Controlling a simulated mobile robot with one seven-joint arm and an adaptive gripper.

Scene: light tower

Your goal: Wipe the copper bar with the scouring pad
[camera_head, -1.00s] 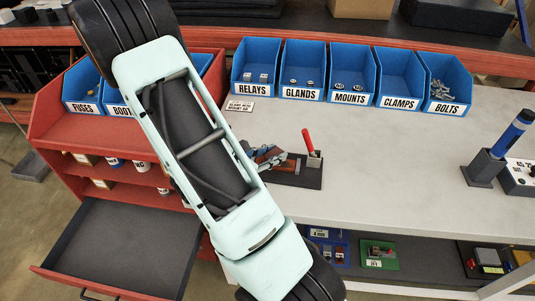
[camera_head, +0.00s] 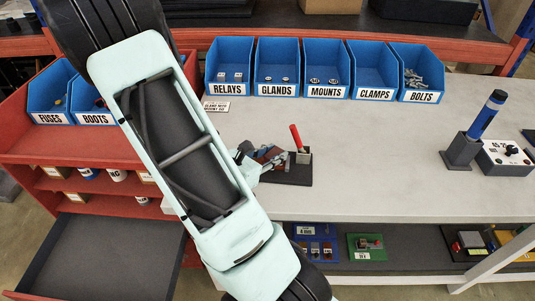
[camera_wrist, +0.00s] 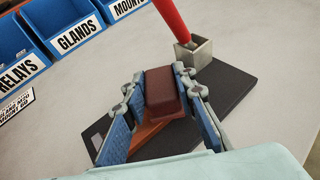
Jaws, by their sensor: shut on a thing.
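My gripper (camera_wrist: 163,112) is shut on the scouring pad (camera_wrist: 163,90), a dark maroon block between its blue finger pads. The copper bar (camera_wrist: 151,133) is an orange-brown strip below the pad, lying on a black base plate (camera_wrist: 232,97). The pad is over the bar and hides much of it; I cannot tell whether they touch. In the head view my gripper (camera_head: 262,160) is at the left part of the plate (camera_head: 298,177), partly hidden by my arm.
A red-handled tool (camera_wrist: 173,20) stands in a grey square holder (camera_wrist: 195,51) on the plate, close beyond my gripper. Blue labelled bins (camera_head: 303,88) line the back of the bench. A blue cylinder in a stand (camera_head: 459,151) is at right. The bench between is clear.

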